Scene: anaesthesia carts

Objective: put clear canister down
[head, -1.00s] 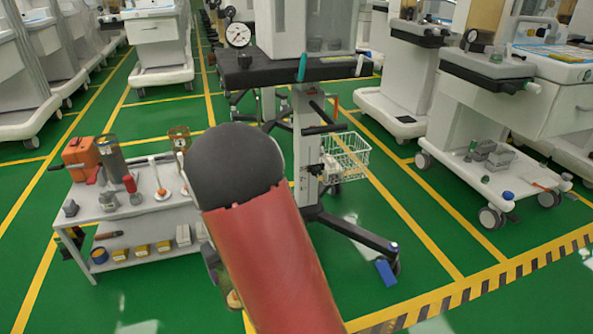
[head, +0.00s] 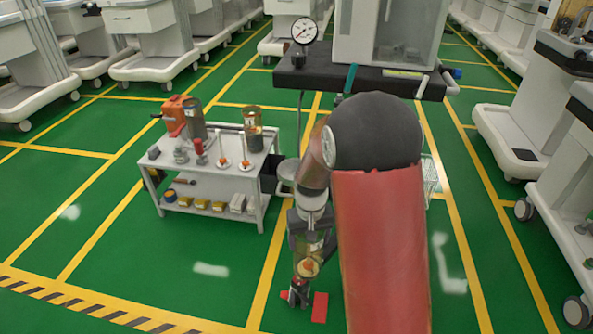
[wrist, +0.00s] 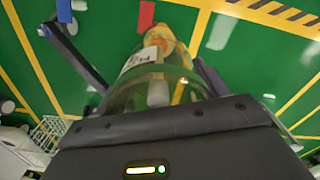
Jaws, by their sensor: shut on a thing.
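The clear canister (wrist: 160,85) fills the middle of the wrist view, see-through, with a white label and an orange-yellow far end. My gripper (wrist: 155,95) is shut on it, with dark jaw parts along its sides. In the head view my gripper (head: 310,245) hangs below my forearm, right of the small white cart, over the green floor. The canister (head: 308,267) shows there partly, with an orange spot; the rest is hard to make out. It is held off the cart.
The white two-shelf cart (head: 215,183) holds an orange box (head: 177,113), a grey cylinder (head: 194,118), another clear canister (head: 253,130) and small parts. Its top has bare patches near the front. A wheeled stand (head: 350,82) with a gauge (head: 304,31) is behind. A red piece (head: 320,307) lies on the floor.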

